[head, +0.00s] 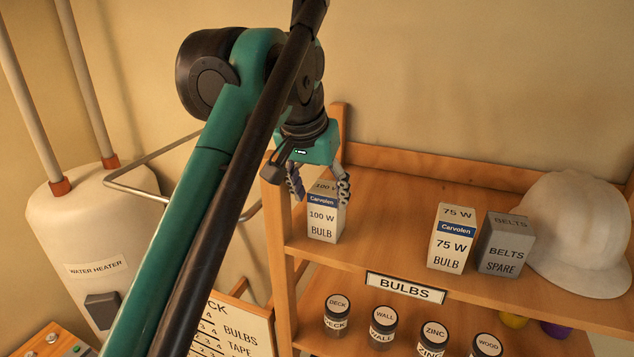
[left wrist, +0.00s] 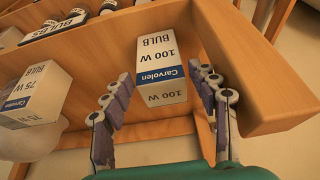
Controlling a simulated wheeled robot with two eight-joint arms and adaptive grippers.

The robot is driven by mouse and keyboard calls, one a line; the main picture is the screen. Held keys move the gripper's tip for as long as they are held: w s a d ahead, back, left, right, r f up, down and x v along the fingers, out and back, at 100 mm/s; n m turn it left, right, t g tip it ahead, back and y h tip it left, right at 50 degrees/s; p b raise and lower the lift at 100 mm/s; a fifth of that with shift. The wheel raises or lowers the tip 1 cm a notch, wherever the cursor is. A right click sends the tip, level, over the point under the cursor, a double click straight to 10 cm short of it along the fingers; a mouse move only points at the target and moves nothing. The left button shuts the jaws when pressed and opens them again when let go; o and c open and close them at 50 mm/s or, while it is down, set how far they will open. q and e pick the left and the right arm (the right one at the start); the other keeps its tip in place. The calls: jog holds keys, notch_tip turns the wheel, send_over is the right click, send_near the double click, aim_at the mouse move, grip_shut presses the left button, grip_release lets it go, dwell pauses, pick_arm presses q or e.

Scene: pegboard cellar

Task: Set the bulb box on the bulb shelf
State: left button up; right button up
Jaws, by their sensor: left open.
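The 100 W bulb box (head: 324,219), white with a blue Carvolen band, stands upright at the left end of the upper shelf (head: 385,224), which carries the BULBS label (head: 405,288) on its front edge. My left gripper (head: 318,190) is open just above the box, one finger on each side. In the left wrist view the 100 W box (left wrist: 160,68) stands on the shelf board beyond the spread fingers (left wrist: 165,115), with gaps on both sides. My right gripper is in neither view.
A 75 W bulb box (head: 452,238), a grey BELTS box (head: 504,246) and a white hard hat (head: 580,235) stand to the right on the same shelf. Labelled jars (head: 384,322) stand below. A water heater (head: 92,235) is at left. The shelf between the two bulb boxes is clear.

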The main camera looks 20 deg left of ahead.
pick_arm(q)
jog(key=shift+v, duration=1.95)
